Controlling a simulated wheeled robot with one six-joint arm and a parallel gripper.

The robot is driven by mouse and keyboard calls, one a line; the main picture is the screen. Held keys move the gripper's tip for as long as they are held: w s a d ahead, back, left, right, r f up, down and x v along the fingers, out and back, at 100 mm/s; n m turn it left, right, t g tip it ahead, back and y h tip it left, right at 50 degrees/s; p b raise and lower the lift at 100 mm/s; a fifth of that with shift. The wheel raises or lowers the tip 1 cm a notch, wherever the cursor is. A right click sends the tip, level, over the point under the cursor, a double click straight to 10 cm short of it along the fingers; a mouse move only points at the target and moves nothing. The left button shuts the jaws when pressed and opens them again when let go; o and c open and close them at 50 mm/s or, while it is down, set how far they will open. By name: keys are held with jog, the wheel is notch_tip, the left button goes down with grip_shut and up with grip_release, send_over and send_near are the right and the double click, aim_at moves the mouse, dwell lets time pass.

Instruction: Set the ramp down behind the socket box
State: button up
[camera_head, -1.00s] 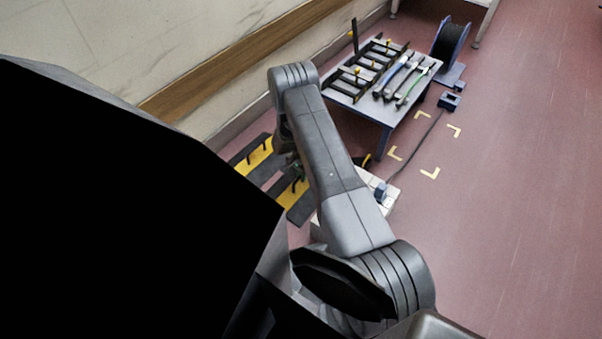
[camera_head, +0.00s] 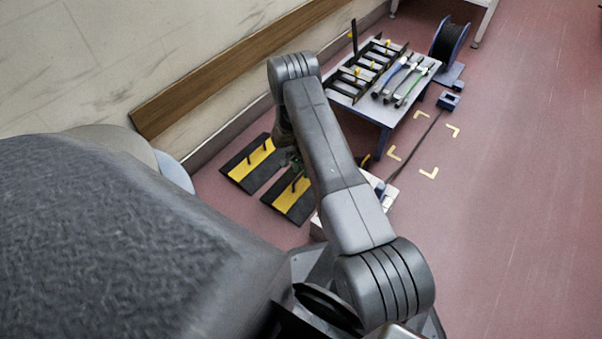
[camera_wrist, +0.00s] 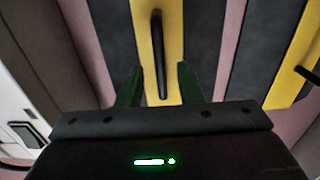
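Two black ramps with yellow bands and dark bar handles lie on the floor by the wall in the head view, a left ramp (camera_head: 235,173) and a right ramp (camera_head: 290,205). My gripper (camera_wrist: 159,84) is open in the wrist view, its green fingers either side of a dark handle (camera_wrist: 157,50) on a yellow band, with gaps on both sides.
A low table (camera_head: 386,108) holds a black rack and tools. A cable reel (camera_head: 449,42) stands behind it. A white block with a blue fitting (camera_head: 381,190) is partly behind my arm. The right floor is clear.

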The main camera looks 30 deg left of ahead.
notch_tip(320, 180, up, 9)
jog(key=p, duration=0.2)
jog(key=shift+f+p, duration=0.2)
jog(key=shift+p, duration=0.15)
